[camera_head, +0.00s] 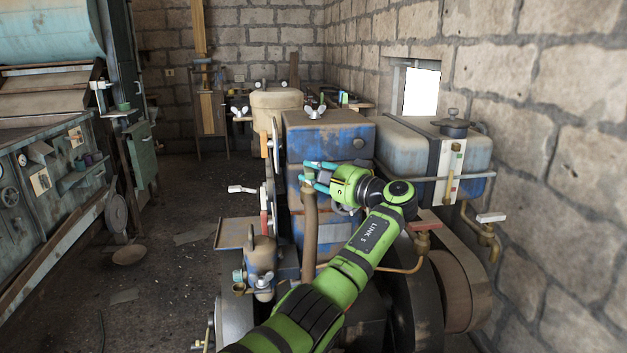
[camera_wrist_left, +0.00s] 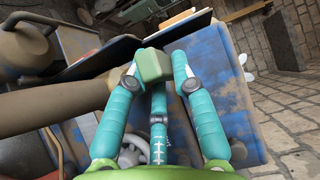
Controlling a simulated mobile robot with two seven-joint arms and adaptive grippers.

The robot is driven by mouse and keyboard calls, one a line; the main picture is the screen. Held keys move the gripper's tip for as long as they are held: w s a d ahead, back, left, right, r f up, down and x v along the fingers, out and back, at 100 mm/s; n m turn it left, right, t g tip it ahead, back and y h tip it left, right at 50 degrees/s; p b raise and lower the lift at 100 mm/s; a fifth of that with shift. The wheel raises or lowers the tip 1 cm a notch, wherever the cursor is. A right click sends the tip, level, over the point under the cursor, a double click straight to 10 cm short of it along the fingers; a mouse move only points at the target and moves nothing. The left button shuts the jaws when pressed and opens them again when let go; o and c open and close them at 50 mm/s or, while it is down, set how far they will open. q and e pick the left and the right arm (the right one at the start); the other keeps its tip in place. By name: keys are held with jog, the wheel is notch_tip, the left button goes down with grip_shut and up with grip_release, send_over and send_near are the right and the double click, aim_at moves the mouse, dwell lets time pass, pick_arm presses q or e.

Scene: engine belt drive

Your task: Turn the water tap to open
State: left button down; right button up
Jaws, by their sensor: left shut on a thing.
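My left gripper (camera_head: 308,177) reaches to the blue, rust-worn engine block (camera_head: 345,141), beside the top of a thick brown hose (camera_head: 310,230). In the left wrist view, its teal fingers (camera_wrist_left: 155,68) are shut on a small green-tan block (camera_wrist_left: 154,64), which may be the tap's handle. The fingers hide part of it, and I cannot see whether the tap is open. Brass fittings with a white lever (camera_head: 491,218) and a red lever (camera_head: 428,225) show at the right. My right gripper is not in view.
A grey-blue tank (camera_head: 405,146) stands right of the engine, against the stone wall. Belts and a wheel (camera_head: 450,290) lie below my left arm. The floor (camera_head: 185,262) between is mostly clear.

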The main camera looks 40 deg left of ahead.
pick_arm(q)
jog(key=shift+r+n+g+b, duration=0.1)
jog(key=shift+n+g+b, duration=0.35)
jog(key=shift+n+g, duration=0.35)
jog(key=c, duration=1)
grip_release()
jog(key=shift+a, duration=0.15)
jog(key=shift+c, duration=0.2)
jog(key=w+d, duration=0.1)
jog(key=d, duration=1.1)
jog(key=shift+w, duration=0.25)
